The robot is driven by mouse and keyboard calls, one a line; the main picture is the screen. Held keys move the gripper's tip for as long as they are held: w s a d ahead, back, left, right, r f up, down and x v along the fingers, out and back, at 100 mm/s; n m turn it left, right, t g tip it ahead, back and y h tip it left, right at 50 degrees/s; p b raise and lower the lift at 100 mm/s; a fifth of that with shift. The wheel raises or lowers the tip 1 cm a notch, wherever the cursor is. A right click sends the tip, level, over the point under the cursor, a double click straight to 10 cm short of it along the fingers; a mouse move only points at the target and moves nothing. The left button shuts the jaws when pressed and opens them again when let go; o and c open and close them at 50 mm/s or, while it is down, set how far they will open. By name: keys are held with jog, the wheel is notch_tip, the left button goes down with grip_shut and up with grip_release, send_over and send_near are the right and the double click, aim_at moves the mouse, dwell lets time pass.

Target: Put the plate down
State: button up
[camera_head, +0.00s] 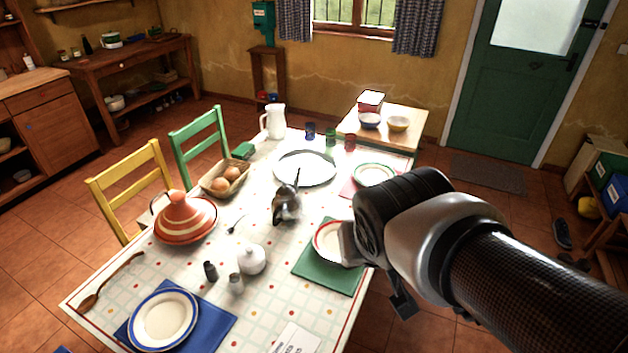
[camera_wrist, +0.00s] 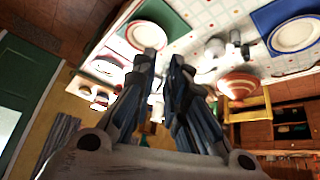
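A white plate with a red rim (camera_head: 328,241) sits over the green mat (camera_head: 322,279) at the near right edge of the table. My gripper hides its right part. The plate also shows in the wrist view (camera_wrist: 146,35), flat over the mat and partly behind one finger. My gripper (camera_head: 348,243) is right beside the plate's rim in the head view; touching cannot be told. In the wrist view, my gripper (camera_wrist: 163,62) has its fingertips a narrow gap apart, with nothing seen between them.
A blue-rimmed plate (camera_head: 163,319) lies on a blue mat. A silver coffee pot (camera_head: 287,203), white sugar bowl (camera_head: 252,260), orange striped tagine (camera_head: 186,218) and egg basket (camera_head: 224,178) stand on the table. A green-rimmed plate (camera_head: 374,174) is farther back. Bare tablecloth shows around the fork.

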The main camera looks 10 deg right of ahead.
jog(key=s+a+n+g+y, duration=0.1)
jog(key=s+a, duration=0.1)
jog(key=s, duration=0.8)
jog(key=shift+s+a, duration=0.2)
jog(key=shift+s, duration=0.05)
